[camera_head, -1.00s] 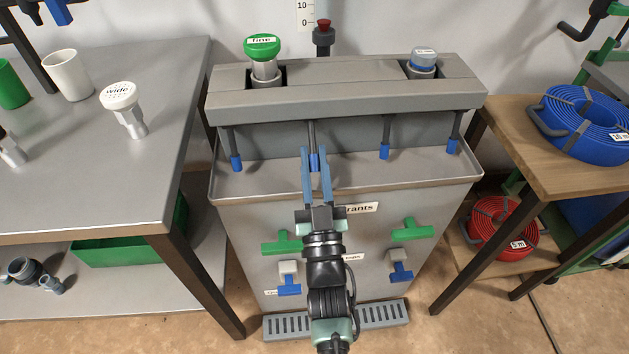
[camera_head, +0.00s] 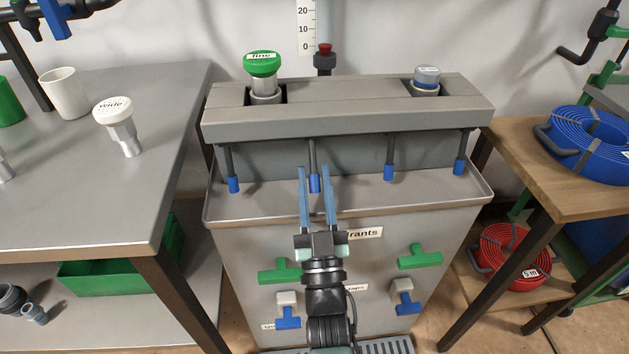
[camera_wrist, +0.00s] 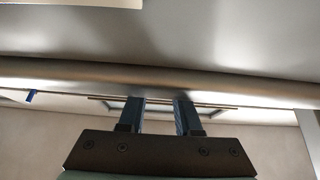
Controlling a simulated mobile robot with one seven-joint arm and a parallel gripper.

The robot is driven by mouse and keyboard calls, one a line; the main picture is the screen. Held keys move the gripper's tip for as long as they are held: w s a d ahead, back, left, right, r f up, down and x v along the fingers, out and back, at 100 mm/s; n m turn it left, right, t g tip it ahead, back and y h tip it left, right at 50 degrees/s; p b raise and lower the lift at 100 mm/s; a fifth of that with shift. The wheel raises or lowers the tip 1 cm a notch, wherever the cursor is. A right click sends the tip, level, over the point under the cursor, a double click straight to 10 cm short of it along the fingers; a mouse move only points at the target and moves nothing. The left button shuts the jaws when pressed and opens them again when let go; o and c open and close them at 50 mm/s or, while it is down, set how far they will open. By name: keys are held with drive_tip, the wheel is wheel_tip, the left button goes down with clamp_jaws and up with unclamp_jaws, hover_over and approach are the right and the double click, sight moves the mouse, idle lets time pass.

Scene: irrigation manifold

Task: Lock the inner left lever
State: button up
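Several dark levers with blue tips hang in a row under the front of the grey beam (camera_head: 345,126). The inner left lever (camera_head: 314,183) hangs straight down. The others are the outer left lever (camera_head: 233,184), the inner right lever (camera_head: 388,172) and the outer right lever (camera_head: 459,167). My gripper (camera_head: 314,172) is open, with its blue fingers to either side of the inner left lever's tip in the head view; contact cannot be told. In the wrist view the open fingers (camera_wrist: 161,100) show nothing clearly between them.
The tank's raised rim (camera_head: 440,208) lies below the levers. Green T-handles (camera_head: 420,257) and blue taps (camera_head: 404,301) stick out of its front. A green-capped fitting (camera_head: 262,66) and a blue-grey-capped one (camera_head: 427,76) stand in the beam. Tables flank both sides.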

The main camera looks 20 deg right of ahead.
drive_tip(key=shift+o, duration=1.2)
drive_tip(key=p+v, duration=0.1)
drive_tip(key=v, duration=1.2)
